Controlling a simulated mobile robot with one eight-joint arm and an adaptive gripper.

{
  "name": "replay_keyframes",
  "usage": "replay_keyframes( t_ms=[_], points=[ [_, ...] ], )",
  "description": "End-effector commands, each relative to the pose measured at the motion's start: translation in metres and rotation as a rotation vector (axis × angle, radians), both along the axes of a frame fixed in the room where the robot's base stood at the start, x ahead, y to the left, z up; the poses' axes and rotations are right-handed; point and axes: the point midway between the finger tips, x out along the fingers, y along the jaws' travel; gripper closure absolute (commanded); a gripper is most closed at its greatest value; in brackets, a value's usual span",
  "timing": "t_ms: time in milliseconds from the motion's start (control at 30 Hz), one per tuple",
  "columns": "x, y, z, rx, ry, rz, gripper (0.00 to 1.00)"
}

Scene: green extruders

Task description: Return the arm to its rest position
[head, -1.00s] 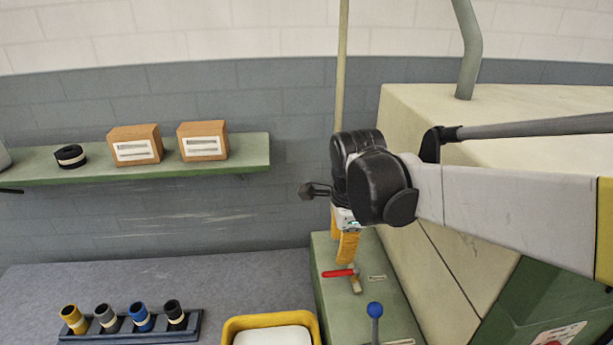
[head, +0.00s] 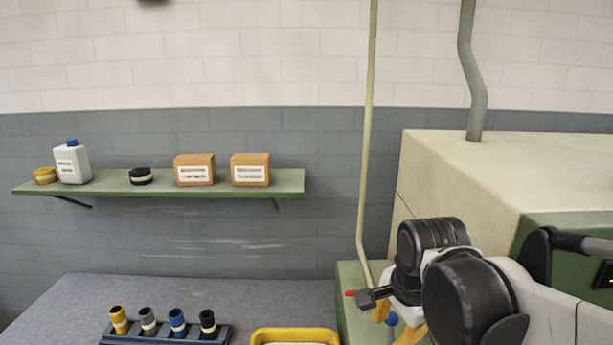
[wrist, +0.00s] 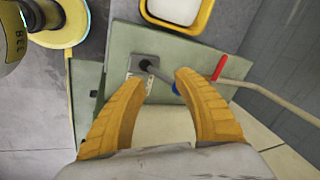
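My gripper shows in the wrist view (wrist: 158,110) with its two yellow fingers spread apart and nothing between them. It hangs above the green machine ledge, over a lever with a blue knob (wrist: 177,88) on a grey base plate. A red-handled valve (wrist: 219,68) on a pipe lies just beyond the right finger. In the head view my gripper (head: 398,330) is at the lower right, partly cut off by the bottom edge, with my black wrist joints above it. The blue knob (head: 392,319) shows beside the yellow fingers.
The cream and green machine (head: 460,180) stands close on the right. A yellow-rimmed tray (head: 295,335) and a rack of coloured rolls (head: 165,337) are on the grey bench. The wall shelf (head: 110,188) carries boxes, a white jug and rolls. Air above the bench is clear.

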Motion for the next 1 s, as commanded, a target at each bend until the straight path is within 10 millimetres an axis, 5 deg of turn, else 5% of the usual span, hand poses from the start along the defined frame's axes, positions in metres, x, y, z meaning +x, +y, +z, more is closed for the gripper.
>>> replay_keyframes(
  t_ms=[300,500,1000],
  points=[
    [-0.067,-0.023,-0.049,-0.265,-0.179,0.602,0.63],
    [-0.094,-0.032,-0.075,-0.459,-0.256,0.908,0.63],
    [-0.098,-0.033,-0.078,-0.512,-0.271,0.984,0.63]
  ],
)
